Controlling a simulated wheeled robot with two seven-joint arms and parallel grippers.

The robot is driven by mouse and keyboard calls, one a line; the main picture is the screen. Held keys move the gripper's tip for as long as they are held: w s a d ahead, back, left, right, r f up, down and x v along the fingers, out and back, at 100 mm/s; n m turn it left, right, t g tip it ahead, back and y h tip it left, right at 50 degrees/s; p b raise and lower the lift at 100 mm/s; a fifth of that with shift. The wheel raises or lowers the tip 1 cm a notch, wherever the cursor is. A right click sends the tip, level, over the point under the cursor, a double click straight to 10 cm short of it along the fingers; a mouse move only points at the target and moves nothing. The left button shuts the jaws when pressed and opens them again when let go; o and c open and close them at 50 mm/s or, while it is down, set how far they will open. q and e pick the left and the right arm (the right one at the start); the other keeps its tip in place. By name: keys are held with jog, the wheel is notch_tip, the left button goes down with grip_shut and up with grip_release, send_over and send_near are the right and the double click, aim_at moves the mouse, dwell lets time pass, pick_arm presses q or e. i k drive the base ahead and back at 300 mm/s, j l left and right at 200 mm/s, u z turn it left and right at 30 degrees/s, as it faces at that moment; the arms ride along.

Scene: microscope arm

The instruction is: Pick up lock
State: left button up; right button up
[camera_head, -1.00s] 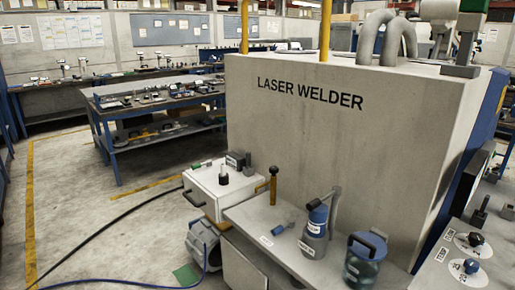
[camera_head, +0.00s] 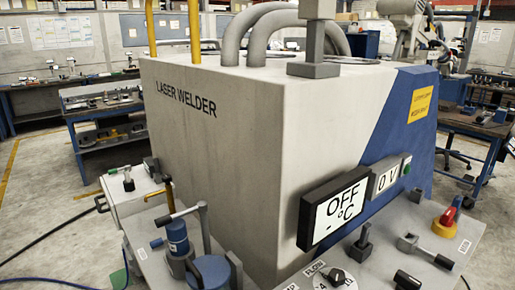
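I cannot make out a lock for certain in this view. Several small grey and black fittings stand on the sloped control panel (camera_head: 375,270) at the lower right, among them a grey lever fitting (camera_head: 425,250) and a black knob (camera_head: 334,277). A red and yellow rotary switch (camera_head: 446,222) is on the panel's right part. A blue cylinder with a grey clamp (camera_head: 178,240) and a blue-lidded jar (camera_head: 209,272) stand at the lower left of the welder. Neither of my grippers is in view.
The large grey laser welder (camera_head: 215,160) fills the middle. Its display (camera_head: 340,207) reads OFF and °C. A white box (camera_head: 128,190) stands at its left. Workbenches (camera_head: 100,105) line the back, and open floor (camera_head: 45,200) lies at the left.

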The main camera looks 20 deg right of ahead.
aim_at(457, 201)
jog(key=l, duration=0.85)
jog(key=k+l, duration=0.15)
jog(key=l, duration=1.6)
